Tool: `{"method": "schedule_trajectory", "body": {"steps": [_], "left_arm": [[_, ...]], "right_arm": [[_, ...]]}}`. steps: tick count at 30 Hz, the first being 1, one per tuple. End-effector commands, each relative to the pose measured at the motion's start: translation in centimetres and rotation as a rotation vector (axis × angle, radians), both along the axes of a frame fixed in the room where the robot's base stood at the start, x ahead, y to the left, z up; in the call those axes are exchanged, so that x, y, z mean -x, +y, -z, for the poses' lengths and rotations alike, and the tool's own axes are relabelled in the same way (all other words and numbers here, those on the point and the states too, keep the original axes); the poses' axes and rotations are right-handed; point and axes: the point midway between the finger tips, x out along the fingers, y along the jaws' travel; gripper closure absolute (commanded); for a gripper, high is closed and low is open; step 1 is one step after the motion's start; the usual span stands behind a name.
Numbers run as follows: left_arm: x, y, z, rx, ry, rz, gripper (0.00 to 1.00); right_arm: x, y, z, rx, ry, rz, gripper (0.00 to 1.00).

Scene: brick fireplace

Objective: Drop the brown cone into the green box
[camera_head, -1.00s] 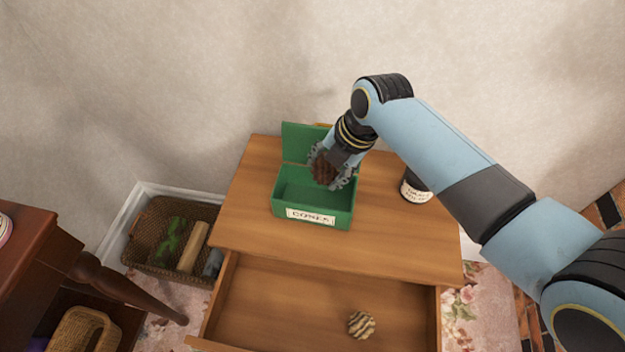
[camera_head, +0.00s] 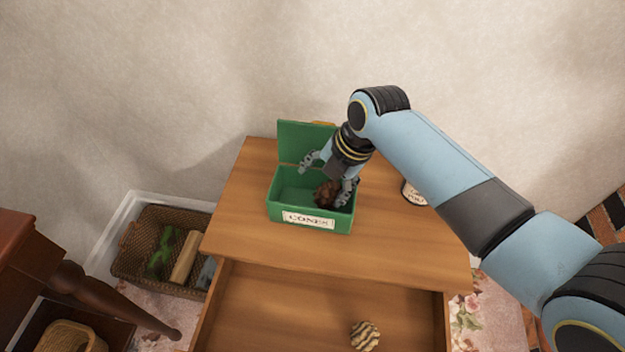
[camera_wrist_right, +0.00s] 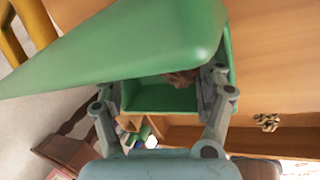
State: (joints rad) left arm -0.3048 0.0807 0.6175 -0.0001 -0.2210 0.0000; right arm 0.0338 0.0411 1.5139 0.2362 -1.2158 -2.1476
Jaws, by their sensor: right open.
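The green box (camera_head: 282,210), labelled CONES, stands on top of the wooden cabinet with its lid (camera_head: 305,143) raised. The brown cone (camera_head: 327,193) is low inside the box's opening, at its right side, beside one finger of my right gripper. My right gripper (camera_head: 327,177) is open above the box, its fingers spread apart, one over the left-back and one at the right. In the right wrist view the brown cone (camera_wrist_right: 182,78) is partly hidden behind the green lid (camera_wrist_right: 130,45). My left gripper is in neither view.
A striped cone-like object (camera_head: 365,335) lies in the open drawer (camera_head: 290,310) below. A dark labelled jar (camera_head: 412,193) stands right of the box, partly behind my arm. A wicker basket (camera_head: 135,250) is on the floor at left. The cabinet top in front is clear.

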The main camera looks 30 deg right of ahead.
Motion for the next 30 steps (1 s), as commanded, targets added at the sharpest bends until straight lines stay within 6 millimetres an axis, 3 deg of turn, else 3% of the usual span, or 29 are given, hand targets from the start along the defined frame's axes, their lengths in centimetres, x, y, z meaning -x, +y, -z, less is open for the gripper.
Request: {"method": "schedule_trajectory", "body": {"steps": [8, 21, 30], "left_arm": [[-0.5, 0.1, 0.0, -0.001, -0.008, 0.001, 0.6], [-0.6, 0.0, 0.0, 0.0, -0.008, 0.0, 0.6], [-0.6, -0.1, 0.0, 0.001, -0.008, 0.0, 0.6]], "right_arm": [[0.4, -0.3, -1.3, 0.001, -0.002, 0.001, 0.27], [3.1, -2.0, -9.7, 0.002, -0.004, -0.001, 0.27], [3.7, -2.2, -11.2, 0.001, 0.001, 0.0, 0.27]]}}
